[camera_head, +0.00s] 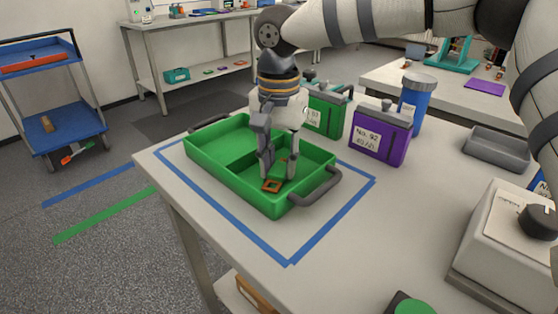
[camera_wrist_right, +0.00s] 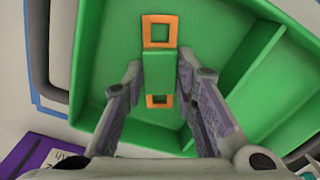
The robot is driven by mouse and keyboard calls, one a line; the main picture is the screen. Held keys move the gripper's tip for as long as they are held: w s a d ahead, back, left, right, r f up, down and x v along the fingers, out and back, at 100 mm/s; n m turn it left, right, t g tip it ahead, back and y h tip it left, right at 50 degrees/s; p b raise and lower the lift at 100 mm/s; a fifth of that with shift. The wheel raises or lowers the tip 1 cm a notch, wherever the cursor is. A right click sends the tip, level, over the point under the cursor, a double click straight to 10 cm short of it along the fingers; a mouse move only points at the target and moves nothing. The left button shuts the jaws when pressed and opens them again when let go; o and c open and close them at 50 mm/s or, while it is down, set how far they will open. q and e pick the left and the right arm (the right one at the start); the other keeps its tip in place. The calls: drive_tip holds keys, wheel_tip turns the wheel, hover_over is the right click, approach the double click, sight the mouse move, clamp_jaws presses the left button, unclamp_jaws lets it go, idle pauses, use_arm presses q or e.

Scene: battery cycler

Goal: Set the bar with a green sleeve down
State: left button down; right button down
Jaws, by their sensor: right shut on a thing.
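The bar with a green sleeve (camera_wrist_right: 159,72) has orange ends with square openings. My right gripper (camera_wrist_right: 160,75) is shut on its green sleeve, one finger on each side. In the head view the right gripper (camera_head: 279,166) points down into the green tray (camera_head: 232,187), and the bar's near orange end (camera_head: 271,186) shows below the fingers. The bar is inside the tray's outline, in its near right part; I cannot tell whether it touches the floor. The tray has dividers and grey handles. My left gripper is not in view.
The tray stands inside a blue tape outline (camera_head: 325,236) on the table. Behind it are a green case (camera_head: 325,117), a purple case (camera_head: 380,137) and a blue bottle (camera_head: 415,98). A grey bin (camera_head: 496,148) and a device with a black knob (camera_head: 510,235) stand right.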

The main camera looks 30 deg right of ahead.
sight(279, 168)
drive_tip(key=shift+f, duration=0.15)
drive_tip(key=c, duration=1.3)
unclamp_jaws()
wheel_tip(279, 168, up, 12)
drive_tip(key=shift+r, duration=0.2)
